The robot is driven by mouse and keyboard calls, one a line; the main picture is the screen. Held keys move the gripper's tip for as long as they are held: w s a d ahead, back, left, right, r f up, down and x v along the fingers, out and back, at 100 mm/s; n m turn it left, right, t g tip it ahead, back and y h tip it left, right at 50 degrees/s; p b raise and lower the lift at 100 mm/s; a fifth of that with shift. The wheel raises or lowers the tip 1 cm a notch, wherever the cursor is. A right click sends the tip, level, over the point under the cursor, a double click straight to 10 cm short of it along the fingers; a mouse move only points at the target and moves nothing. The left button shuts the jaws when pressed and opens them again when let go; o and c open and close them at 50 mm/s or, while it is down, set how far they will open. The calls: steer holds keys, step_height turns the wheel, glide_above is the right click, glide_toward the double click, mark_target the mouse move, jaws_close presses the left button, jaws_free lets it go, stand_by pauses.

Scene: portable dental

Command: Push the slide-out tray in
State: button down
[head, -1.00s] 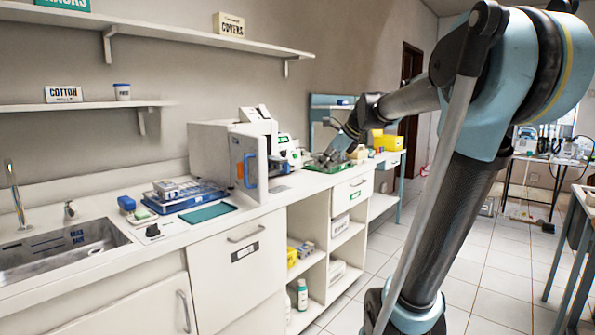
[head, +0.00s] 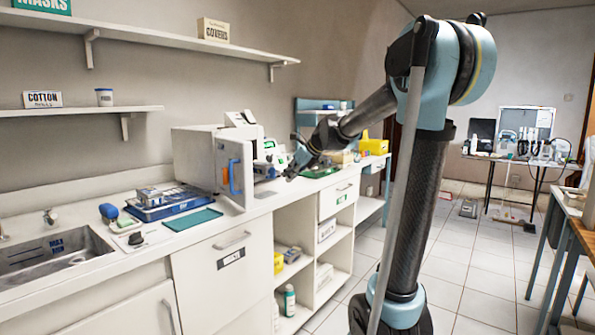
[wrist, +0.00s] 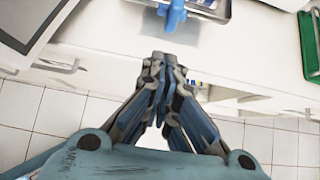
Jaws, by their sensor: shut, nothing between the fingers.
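The slide-out tray (wrist: 217,10) is a metal tray with a blue handle (wrist: 174,15) at its front, at the top middle of the wrist view. Its handle reaches out over the counter. The far part of the tray is cut off by the frame, and I cannot make the tray out clearly in the head view. My gripper (wrist: 158,60) is shut and empty, with its fingertips a little short of the handle and apart from it. In the head view my gripper (head: 291,174) is by the counter's front edge, right of the steriliser.
The steriliser's door (head: 233,172) stands open left of my gripper. A green tray (wrist: 309,45) lies on the counter to the right. Open shelves (head: 297,262) and a drawer (head: 338,198) are below the counter. The floor in front is clear.

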steer(key=shift+w+a+r, duration=0.1)
steer(key=shift+w+a, duration=0.45)
steer(key=shift+a, duration=0.2)
steer(key=shift+w+a+r, duration=0.1)
steer(key=shift+w+a, duration=0.45)
steer(key=shift+a, duration=0.15)
